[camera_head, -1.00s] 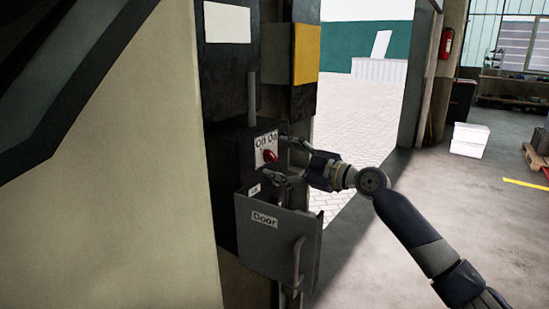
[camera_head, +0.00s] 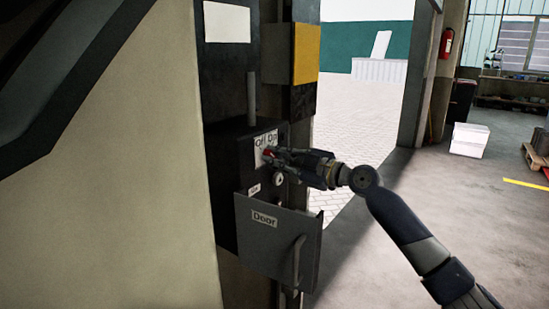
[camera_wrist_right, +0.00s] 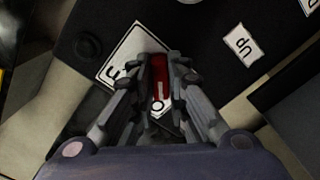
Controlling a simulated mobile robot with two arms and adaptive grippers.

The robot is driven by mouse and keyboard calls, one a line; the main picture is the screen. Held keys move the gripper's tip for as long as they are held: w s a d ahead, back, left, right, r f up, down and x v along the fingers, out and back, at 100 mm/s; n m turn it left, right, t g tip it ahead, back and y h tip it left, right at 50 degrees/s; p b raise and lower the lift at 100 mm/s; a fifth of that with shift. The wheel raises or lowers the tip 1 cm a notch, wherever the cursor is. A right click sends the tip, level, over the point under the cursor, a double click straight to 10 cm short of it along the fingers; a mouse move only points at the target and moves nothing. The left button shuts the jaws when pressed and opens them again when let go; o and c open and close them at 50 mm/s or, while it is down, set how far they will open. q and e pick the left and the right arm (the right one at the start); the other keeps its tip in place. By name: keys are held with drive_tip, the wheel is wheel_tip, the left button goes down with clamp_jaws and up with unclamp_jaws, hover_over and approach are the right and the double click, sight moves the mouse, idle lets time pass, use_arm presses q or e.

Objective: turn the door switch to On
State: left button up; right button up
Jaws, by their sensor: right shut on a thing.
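The door switch (camera_head: 267,152) is a red knob on a white plate (camera_head: 266,140) marked Off and On, on the front of a dark box. My right gripper (camera_head: 273,154) reaches it from the right. In the right wrist view the red knob (camera_wrist_right: 159,82) stands between the two fingers of the gripper (camera_wrist_right: 160,88), which are shut on it. A short white line shows on the knob's face. In the head view the fingers cover much of the knob, so I cannot tell its setting there. My left gripper is not in view.
A grey panel labelled Door (camera_head: 265,235) with a handle hangs open below the switch. A small round lock (camera_head: 279,179) sits just under the gripper. An open doorway (camera_head: 355,110) lies behind.

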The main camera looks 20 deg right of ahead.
drive_tip(key=m+p, duration=0.2)
drive_tip(key=m, duration=0.2)
drive_tip(key=shift+r+m, duration=0.1)
drive_tip(key=shift+m, duration=0.3)
drive_tip(key=m+p, duration=0.2)
drive_tip(key=m, duration=0.2)
drive_tip(key=shift+d, duration=0.1)
drive_tip(key=m+p, duration=0.5)
drive_tip(key=m, duration=0.2)
drive_tip(key=shift+w, duration=0.1)
drive_tip(key=shift+d+f+m, duration=0.1)
drive_tip(key=shift+f+m, duration=0.1)
drive_tip(key=shift+m, duration=1)
drive_tip(key=o, duration=1.5)
drive_tip(key=shift+o, duration=0.2)
drive_tip(key=shift+r, duration=0.1)
